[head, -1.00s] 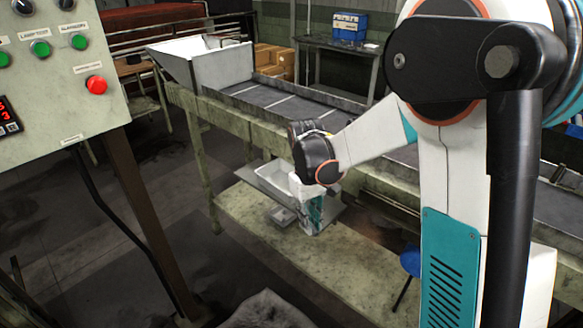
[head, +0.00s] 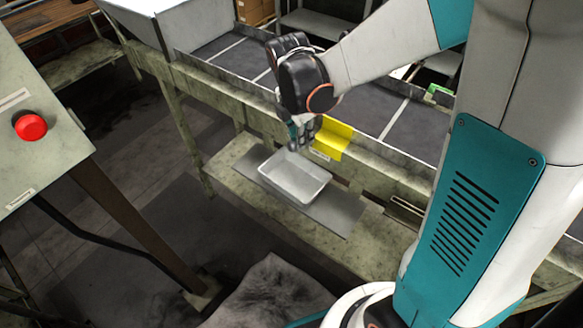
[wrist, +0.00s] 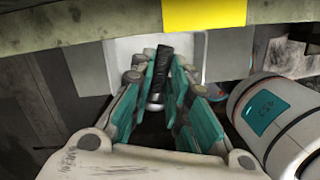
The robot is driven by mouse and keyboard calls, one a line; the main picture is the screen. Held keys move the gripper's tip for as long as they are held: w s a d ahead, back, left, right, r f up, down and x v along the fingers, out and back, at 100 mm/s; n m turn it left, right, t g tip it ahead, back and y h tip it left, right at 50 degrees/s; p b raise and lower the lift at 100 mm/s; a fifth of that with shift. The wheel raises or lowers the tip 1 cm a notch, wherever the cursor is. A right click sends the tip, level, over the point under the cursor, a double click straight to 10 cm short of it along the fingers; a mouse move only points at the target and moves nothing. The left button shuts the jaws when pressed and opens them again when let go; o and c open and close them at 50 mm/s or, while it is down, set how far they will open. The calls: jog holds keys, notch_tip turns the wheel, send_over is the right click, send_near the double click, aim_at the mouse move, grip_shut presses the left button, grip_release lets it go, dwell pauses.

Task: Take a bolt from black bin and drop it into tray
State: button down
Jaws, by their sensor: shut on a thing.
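A white rectangular tray (head: 297,180) sits on a grey plate on the low shelf, and it looks empty in the head view. My gripper (head: 300,143) points down just above the far edge of the tray. In the wrist view its teal fingers (wrist: 160,95) are closed around a dark bolt (wrist: 162,68) with a paler metallic end. White surfaces behind the fingers look like the tray. The bolt is too small to make out in the head view. I cannot identify the black bin in the current views.
A yellow plate (head: 333,141) is on the conveyor's side frame, close to the right of my gripper. The conveyor (head: 225,57) runs behind. A control panel with a red button (head: 30,127) stands at the left. The grey plate (head: 336,213) is bare right of the tray.

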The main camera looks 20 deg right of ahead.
notch_tip(320, 180, down, 6)
jog(key=b, duration=0.4)
jog(key=c, duration=1.5)
grip_release()
jog(key=shift+o, duration=0.2)
jog(key=shift+r, duration=0.1)
jog(key=r, duration=0.4)
jog(key=a+r, duration=0.1)
jog(key=r, duration=0.6)
jog(key=shift+s+a+r, duration=0.35)
jog(key=shift+s+r, duration=0.05)
